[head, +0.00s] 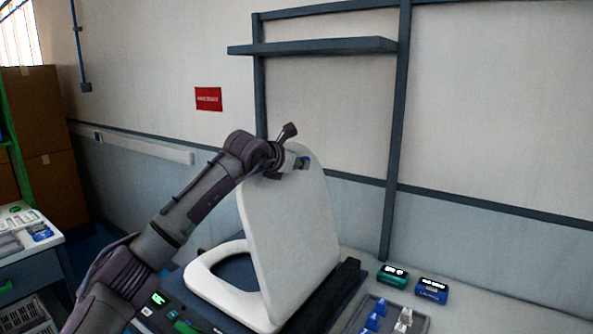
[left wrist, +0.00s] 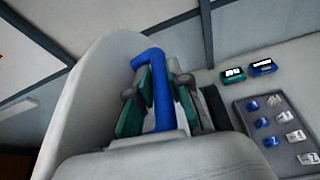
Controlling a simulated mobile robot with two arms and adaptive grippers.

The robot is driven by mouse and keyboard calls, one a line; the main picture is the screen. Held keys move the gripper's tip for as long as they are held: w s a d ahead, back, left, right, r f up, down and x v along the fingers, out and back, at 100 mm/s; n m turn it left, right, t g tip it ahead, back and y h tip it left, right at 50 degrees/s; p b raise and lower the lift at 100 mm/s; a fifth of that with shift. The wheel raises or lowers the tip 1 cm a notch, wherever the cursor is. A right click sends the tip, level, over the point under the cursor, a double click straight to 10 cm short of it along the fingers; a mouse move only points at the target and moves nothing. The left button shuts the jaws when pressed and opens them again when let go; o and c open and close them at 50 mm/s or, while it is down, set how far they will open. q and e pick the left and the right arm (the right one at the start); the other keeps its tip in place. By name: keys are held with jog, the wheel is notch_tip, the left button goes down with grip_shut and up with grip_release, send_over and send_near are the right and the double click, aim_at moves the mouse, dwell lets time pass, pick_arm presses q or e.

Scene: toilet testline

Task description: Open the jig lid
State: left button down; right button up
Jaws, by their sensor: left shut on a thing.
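The white jig lid (head: 290,235) is raised and stands steeply tilted above the white seat ring (head: 207,283) in the head view. In the left wrist view the lid (left wrist: 85,100) fills the left side, with a blue handle (left wrist: 158,62) in front of it. My left gripper (head: 299,163) is at the upper part of the lid. In the left wrist view its green-padded fingers (left wrist: 158,92) are closed around the blue handle. My gripper hides part of the lid's top edge in the head view. My right gripper is not in view.
A green device (head: 392,276) and a blue device (head: 432,290) sit on the bench right of the lid. A grey tray (head: 378,301) of small blue and white parts lies in front of them. A shelf (head: 315,47) hangs above. A side table (head: 30,250) stands left.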

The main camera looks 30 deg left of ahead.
pick_arm(q)
jog(key=shift+d+f, duration=0.15)
jog(key=shift+d, duration=0.5)
jog(key=c, duration=1.4)
grip_release()
jog(key=shift+f, duration=0.1)
jog(key=shift+o, duration=0.2)
jog(key=shift+a, duration=0.1)
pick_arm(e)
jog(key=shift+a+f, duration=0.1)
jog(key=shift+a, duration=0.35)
pick_arm(q)
jog(key=shift+s, duration=0.15)
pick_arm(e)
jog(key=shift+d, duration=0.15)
